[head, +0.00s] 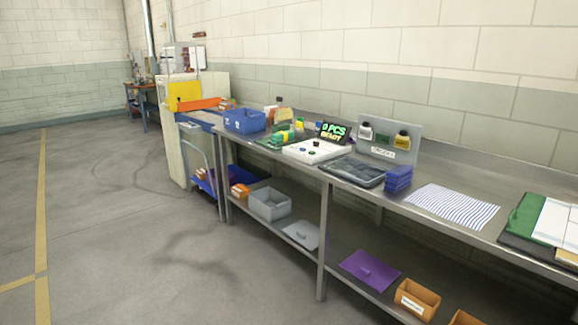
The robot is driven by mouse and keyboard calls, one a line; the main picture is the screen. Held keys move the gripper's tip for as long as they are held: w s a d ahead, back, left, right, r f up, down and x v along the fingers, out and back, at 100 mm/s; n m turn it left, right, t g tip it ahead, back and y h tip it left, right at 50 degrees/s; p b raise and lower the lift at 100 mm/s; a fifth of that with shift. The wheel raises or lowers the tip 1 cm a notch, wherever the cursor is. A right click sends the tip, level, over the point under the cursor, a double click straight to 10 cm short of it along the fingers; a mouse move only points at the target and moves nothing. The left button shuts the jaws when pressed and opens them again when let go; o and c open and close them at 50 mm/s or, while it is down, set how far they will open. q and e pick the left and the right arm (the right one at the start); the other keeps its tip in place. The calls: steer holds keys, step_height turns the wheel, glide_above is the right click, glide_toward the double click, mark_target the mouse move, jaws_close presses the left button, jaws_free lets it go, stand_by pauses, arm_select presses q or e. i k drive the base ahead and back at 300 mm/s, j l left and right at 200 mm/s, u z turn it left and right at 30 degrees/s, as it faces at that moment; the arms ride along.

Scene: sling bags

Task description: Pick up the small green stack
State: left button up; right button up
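A small green item (282,137), which looks like a low pile, sits on the bench (455,228) left of the white panel. It is small and far off, so I cannot tell its layers. Yellow and green pieces stand close behind it, and a dark green board or mat (264,144) lies by it. A larger flat green folder or sheet (522,217) lies at the right end of the bench, partly under white papers. Neither of my grippers shows in the head view.
A blue bin (244,120) stands left. The lower shelf holds boxes. The floor (130,235) is clear.

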mark_target(279, 137)
steer(key=i+j+z, duration=0.2)
steer(key=i+j, duration=0.15)
steer(key=i, duration=0.4)
steer(key=i+j+z, duration=0.2)
steer(key=i+j, duration=0.25)
steer(key=i, duration=0.25)
steer(key=i+j+z, duration=0.2)
steer(key=i+j, duration=0.35)
steer(key=i, duration=0.15)
